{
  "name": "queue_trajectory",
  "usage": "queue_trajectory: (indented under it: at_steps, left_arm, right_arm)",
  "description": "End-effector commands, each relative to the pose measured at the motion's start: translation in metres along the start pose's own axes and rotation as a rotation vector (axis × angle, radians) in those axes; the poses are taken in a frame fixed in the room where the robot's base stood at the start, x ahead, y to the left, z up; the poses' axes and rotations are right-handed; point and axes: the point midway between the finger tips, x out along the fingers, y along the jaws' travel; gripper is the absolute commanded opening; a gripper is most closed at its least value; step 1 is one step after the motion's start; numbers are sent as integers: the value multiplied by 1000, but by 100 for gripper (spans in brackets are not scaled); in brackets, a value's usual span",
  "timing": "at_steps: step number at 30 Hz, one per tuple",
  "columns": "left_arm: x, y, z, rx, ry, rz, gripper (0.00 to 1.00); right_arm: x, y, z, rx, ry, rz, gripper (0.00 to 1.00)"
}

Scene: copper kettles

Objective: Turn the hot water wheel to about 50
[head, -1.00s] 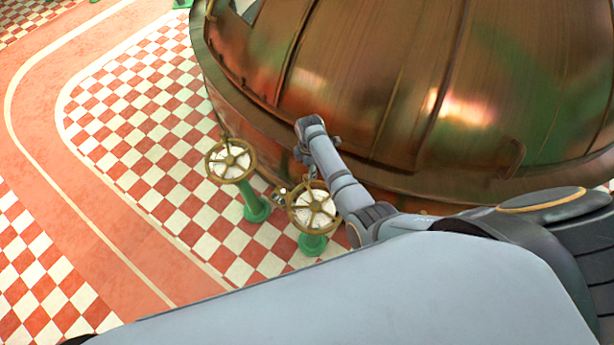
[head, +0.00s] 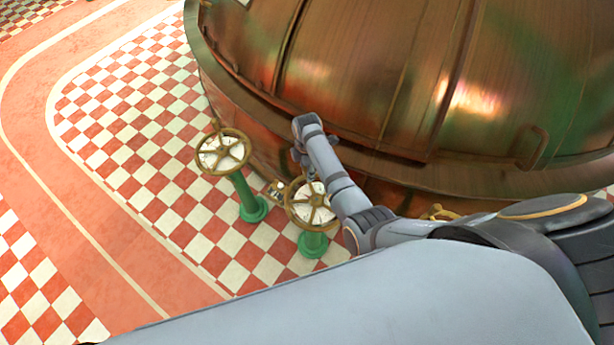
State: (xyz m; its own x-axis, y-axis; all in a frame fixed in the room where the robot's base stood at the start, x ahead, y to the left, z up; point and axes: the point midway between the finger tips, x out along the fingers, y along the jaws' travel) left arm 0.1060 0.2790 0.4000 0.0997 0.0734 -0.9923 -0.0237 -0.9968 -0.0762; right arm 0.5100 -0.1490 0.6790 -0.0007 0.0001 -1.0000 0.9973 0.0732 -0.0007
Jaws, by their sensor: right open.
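Two brass-rimmed valve wheels with pale dials stand on green posts beside the copper kettle. The left wheel (head: 223,153) is fully in view. The right wheel (head: 311,217) is partly covered by my right arm. I cannot tell which is the hot water wheel, and the dial marks are too small to read. My right gripper (head: 301,160) is open and hangs just above the far edge of the right wheel, mostly hidden behind my wrist. I cannot tell whether it touches the rim. My left gripper is out of view.
The large copper kettle (head: 370,75) fills the upper right, close behind the wheels and my right wrist. A small brass fitting (head: 276,189) sits between the wheels. A brass piece (head: 440,212) shows behind my arm. The checkered floor (head: 130,130) at left is clear.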

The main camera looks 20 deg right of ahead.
Motion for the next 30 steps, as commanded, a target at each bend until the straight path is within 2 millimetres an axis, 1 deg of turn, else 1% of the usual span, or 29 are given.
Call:
queue_trajectory:
  at_steps: [1,9,10,20,21,30]
  left_arm:
    - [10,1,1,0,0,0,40]
    - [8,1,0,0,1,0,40]
    - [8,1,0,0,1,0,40]
    - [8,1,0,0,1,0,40]
    - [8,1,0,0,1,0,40]
    - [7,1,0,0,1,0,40]
  right_arm:
    - [9,0,0,0,0,1,48]
    - [6,0,0,0,0,0,48]
    - [7,0,0,0,0,0,46]
    - [7,0,0,0,0,0,1]
    - [7,0,0,0,0,0,0]
    - [7,0,0,-1,0,-1,0]
